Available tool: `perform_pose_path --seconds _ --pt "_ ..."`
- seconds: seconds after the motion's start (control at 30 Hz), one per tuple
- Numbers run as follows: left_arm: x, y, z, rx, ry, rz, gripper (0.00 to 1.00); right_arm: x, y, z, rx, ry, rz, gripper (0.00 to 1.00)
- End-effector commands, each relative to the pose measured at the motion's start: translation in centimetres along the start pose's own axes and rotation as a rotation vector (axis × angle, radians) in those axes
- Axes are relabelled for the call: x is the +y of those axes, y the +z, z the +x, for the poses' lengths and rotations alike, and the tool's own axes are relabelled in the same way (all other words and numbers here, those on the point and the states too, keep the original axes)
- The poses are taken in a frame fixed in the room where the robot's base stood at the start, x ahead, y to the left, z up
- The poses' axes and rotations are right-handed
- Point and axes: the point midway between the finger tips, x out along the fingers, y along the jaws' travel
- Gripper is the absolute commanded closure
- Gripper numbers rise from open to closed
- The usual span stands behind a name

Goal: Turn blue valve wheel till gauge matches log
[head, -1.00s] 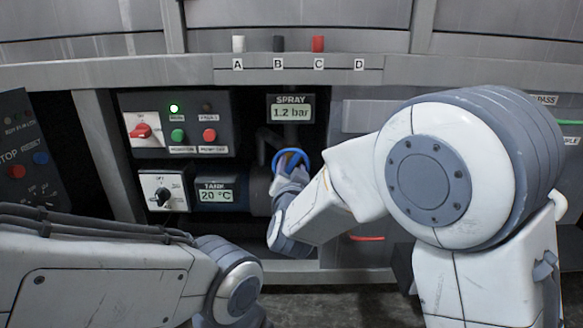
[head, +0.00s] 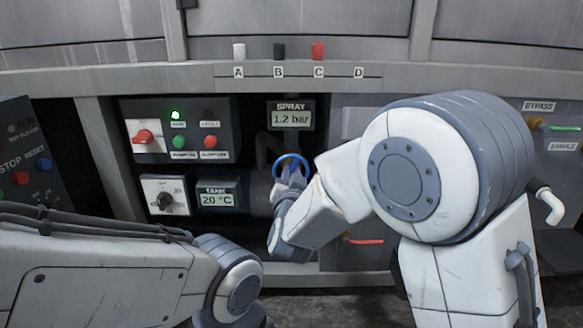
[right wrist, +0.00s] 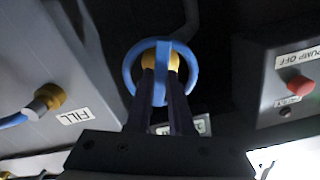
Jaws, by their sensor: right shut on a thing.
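The blue valve wheel (head: 290,157) sits below the spray gauge, and it also shows in the right wrist view (right wrist: 129,72) with a yellow hub. My right gripper (right wrist: 161,80) is shut on the wheel, its two dark fingers either side of the blue crossbar. In the head view the right gripper (head: 291,178) is partly hidden by its own wrist. The spray gauge (head: 291,118) reads 1.2 bar. No log can be made out. My left arm crosses the lower left, and its gripper is out of view.
A switch box (head: 180,128) with a lit green lamp and a tank display (head: 216,197) reading 20 °C are left of the wheel. A stop/reset panel (head: 25,155) stands far left. A red handle (head: 364,241) lies below my right arm. Bypass piping (head: 555,128) is far right.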

Motion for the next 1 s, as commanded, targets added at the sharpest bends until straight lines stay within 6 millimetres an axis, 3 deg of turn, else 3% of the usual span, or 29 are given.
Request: perform_pose_path --seconds 0.1,0.5,1.0 --pt "0.1 -0.1 -1.9 0.000 0.000 0.000 1.00 -0.2 -0.4 0.0 -0.004 0.002 -0.086 1.00" --pt "0.4 -0.3 -5.5 0.000 0.000 0.000 1.00 -0.2 -0.2 -0.1 -0.003 0.001 -0.357 1.00" --pt "0.5 -0.4 -6.7 0.000 0.000 0.000 1.00 -0.2 0.1 -0.1 -0.002 0.000 -0.469 1.00"
